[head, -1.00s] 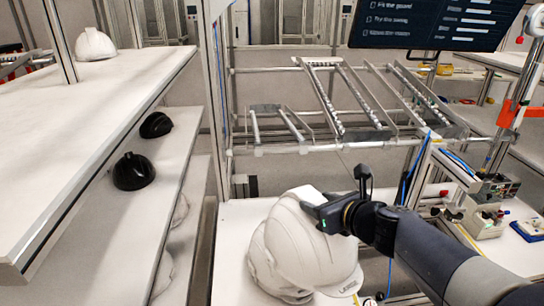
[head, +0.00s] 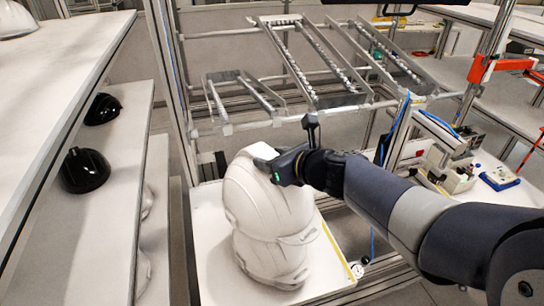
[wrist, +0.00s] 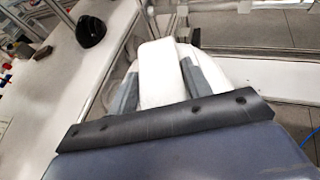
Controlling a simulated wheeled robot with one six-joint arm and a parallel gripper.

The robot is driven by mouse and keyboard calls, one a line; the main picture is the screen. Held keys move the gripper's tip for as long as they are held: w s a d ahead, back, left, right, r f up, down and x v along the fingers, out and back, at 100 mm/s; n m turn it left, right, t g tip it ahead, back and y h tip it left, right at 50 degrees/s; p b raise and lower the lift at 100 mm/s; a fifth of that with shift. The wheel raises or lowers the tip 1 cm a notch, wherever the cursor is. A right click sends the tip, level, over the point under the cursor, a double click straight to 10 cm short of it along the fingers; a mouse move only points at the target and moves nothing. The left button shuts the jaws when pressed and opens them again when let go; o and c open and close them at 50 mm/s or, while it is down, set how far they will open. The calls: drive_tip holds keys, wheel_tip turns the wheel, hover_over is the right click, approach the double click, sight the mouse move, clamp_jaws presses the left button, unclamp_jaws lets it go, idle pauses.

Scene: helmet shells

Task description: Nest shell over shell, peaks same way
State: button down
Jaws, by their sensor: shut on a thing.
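A white helmet shell (head: 265,200) is in my gripper (head: 275,165), above the workbench in the head view. My gripper is shut on its upper part. A second white shell (head: 262,270) is directly below it, and the upper shell covers most of it. The two overlap closely, but I cannot tell whether they are fully seated or whether their peaks line up. In the wrist view, the grey fingers (wrist: 160,85) grip a white ridge of the held shell (wrist: 155,60). The lower shell cannot be made out clearly there.
The white bench top (head: 212,260) has free room left of the shells. A rack of metal rails (head: 310,65) stands behind. Shelves at left hold black shells (head: 85,170), and a white shell (head: 14,20) sits at upper left. Small equipment (head: 450,165) stands at right.

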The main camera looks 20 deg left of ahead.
sight(302, 215)
drive_tip(key=shift+f+b, duration=5.55)
drive_tip(key=shift+f, duration=0.2)
drive_tip(key=shift+f+b, duration=1.55)
drive_tip(key=shift+f, duration=0.05)
drive_tip(key=c, duration=0.6)
unclamp_jaws()
drive_tip(key=shift+d, duration=0.15)
drive_tip(key=p+v, duration=0.1)
drive_tip(key=v, duration=0.9)
drive_tip(key=shift+s+d+r, duration=0.15)
drive_tip(key=shift+s+d, duration=0.05)
drive_tip(key=shift+s, duration=0.05)
